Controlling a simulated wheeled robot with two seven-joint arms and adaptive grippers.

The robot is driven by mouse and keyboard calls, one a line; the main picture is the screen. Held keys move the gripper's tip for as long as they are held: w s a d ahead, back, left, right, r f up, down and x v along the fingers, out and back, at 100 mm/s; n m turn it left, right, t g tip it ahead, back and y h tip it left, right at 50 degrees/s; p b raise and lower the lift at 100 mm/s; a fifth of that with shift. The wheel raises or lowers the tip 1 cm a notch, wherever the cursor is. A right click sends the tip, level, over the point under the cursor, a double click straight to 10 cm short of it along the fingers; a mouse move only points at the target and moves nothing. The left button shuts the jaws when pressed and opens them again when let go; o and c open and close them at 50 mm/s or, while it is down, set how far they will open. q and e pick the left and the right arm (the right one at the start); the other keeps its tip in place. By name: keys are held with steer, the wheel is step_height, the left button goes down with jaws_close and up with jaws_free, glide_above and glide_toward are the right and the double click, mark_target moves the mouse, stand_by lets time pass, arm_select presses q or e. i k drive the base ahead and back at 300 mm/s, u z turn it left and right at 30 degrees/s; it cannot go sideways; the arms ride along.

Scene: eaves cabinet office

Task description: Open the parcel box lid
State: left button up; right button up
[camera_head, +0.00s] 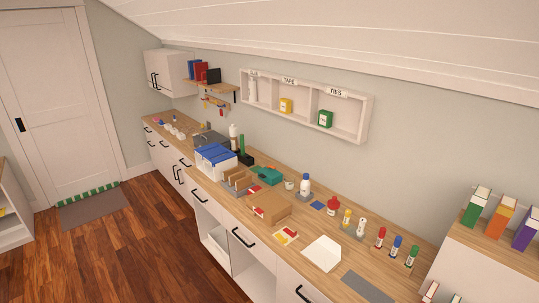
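A brown cardboard box (270,207), which looks like the parcel box, sits on the wooden counter (300,225) near the middle of the view. Its brown top appears shut, but at this size I cannot make out the lid's edge clearly. A white bin with a blue lid (215,156) stands farther back on the same counter. Neither of my grippers shows in the view.
A brown divided holder (238,180) stands left of the cardboard box. Several bottles (305,186) line the wall side.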

mark_target(270, 203)
steer(key=z, duration=0.55)
steer(key=k, duration=0.2)
steer(key=u, duration=1.35)
steer(key=i, duration=0.85)
